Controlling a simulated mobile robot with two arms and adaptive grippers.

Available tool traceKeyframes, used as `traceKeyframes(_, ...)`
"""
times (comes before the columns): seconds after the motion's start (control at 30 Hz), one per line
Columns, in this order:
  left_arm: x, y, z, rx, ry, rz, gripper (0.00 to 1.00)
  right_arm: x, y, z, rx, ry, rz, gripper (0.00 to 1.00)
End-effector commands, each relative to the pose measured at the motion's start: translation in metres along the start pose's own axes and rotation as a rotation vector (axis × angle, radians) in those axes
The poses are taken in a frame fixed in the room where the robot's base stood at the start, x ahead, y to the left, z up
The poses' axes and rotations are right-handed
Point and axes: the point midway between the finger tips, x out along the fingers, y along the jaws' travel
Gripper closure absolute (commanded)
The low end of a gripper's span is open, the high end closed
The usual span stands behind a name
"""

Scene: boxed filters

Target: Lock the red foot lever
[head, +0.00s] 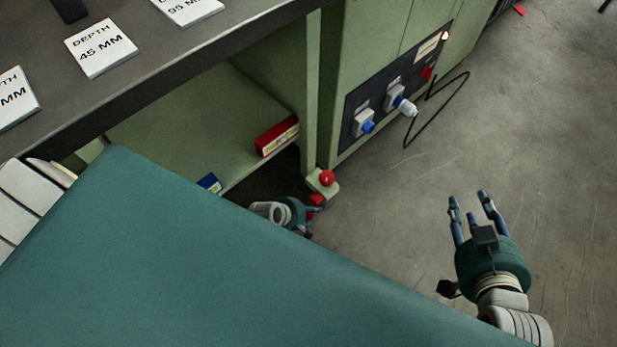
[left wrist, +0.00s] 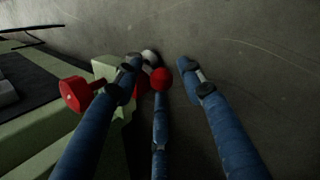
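The red foot lever (head: 317,199) shows as small red parts low by the green machine's corner, partly hidden by my left gripper. In the left wrist view a red ball end (left wrist: 160,78) and a red piece left of it lie among my fingertips. My left gripper (head: 312,212) is low beside the lever; its fingers (left wrist: 158,68) are spread apart, with the red ball in front of the middle one. I cannot tell whether they touch. A red mushroom knob (head: 327,178) on a green bracket stands just above; it also shows in the left wrist view (left wrist: 75,93). My right gripper (head: 472,205) is open and empty over the floor.
A grey worktop (head: 190,65) with depth cards is at upper left. A red box (head: 277,136) and a blue box (head: 209,183) lie on the shelf below. A socket panel (head: 385,100) with plugs and a black cable (head: 437,108) is above right.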

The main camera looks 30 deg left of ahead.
Motion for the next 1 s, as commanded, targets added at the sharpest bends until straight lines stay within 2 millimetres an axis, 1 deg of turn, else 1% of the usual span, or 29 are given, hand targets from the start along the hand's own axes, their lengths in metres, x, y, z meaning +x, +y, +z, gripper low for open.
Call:
traceKeyframes(0.2,-0.002,-0.003,0.003,0.001,-0.004,-0.005,0.6,0.0,0.001,-0.001,0.0,0.002,0.001,0.63)
traceKeyframes(0.37,-0.016,-0.003,0.004,-0.001,-0.007,-0.004,0.6,0.0,0.0,-0.001,0.0,0.001,0.0,0.63)
traceKeyframes(0.47,-0.031,-0.004,0.003,-0.001,-0.004,-0.004,0.6,0.0,0.0,-0.001,0.0,0.001,0.0,0.63)
traceKeyframes(0.8,-0.093,-0.001,0.0,0.0,-0.001,0.0,0.6,0.0,0.0,-0.001,0.0,0.001,0.0,0.63)
traceKeyframes(0.9,-0.106,-0.001,0.0,-0.001,0.0,0.0,0.6,0.0,0.0,-0.001,0.0,0.001,0.0,0.63)
traceKeyframes(1.0,-0.115,-0.001,-0.001,-0.002,0.0,0.0,0.6,0.0,0.0,-0.001,0.0,0.001,0.0,0.63)
